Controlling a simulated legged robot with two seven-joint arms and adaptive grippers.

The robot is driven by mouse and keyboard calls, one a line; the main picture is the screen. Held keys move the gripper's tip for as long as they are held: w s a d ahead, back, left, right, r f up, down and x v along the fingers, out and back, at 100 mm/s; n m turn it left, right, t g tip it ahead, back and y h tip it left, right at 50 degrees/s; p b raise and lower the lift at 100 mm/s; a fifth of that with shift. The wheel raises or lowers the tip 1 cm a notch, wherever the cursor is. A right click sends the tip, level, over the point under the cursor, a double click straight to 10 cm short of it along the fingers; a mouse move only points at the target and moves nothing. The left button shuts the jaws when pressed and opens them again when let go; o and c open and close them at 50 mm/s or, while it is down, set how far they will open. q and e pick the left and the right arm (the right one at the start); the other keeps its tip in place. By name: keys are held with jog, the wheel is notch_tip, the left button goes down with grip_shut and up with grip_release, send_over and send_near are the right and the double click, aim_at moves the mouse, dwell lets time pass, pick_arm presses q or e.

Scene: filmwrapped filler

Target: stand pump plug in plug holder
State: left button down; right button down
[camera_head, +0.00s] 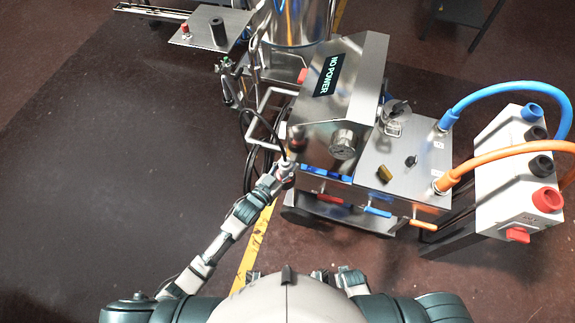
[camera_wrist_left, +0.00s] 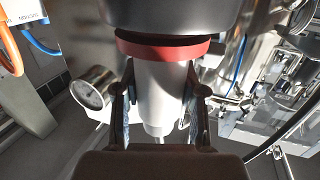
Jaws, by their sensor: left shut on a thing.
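My left gripper (camera_head: 284,170) is at the front left corner of the steel machine. It is shut on the pump plug (camera_head: 297,140), which shows as a dark end with a red band above the fingers. In the left wrist view the gripper (camera_wrist_left: 160,108) has a finger on each side of the plug's pale grey body (camera_wrist_left: 158,85), below the red ring. A black cable hangs near the plug. I cannot clearly pick out the plug holder. My right gripper is not in view.
The steel machine (camera_head: 330,110) has a "NO POWER" display and a round gauge (camera_head: 343,143). The dark floor at left is clear.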

pick_arm(q)
jog(key=shift+a, duration=0.35)
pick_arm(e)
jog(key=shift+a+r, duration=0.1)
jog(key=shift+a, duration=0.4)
pick_arm(q)
jog(key=shift+d+f, duration=0.15)
jog(key=shift+d, duration=0.15)
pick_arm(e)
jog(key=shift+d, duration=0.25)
pick_arm(q)
jog(key=c, duration=0.6)
grip_release()
jog(key=shift+a, duration=0.15)
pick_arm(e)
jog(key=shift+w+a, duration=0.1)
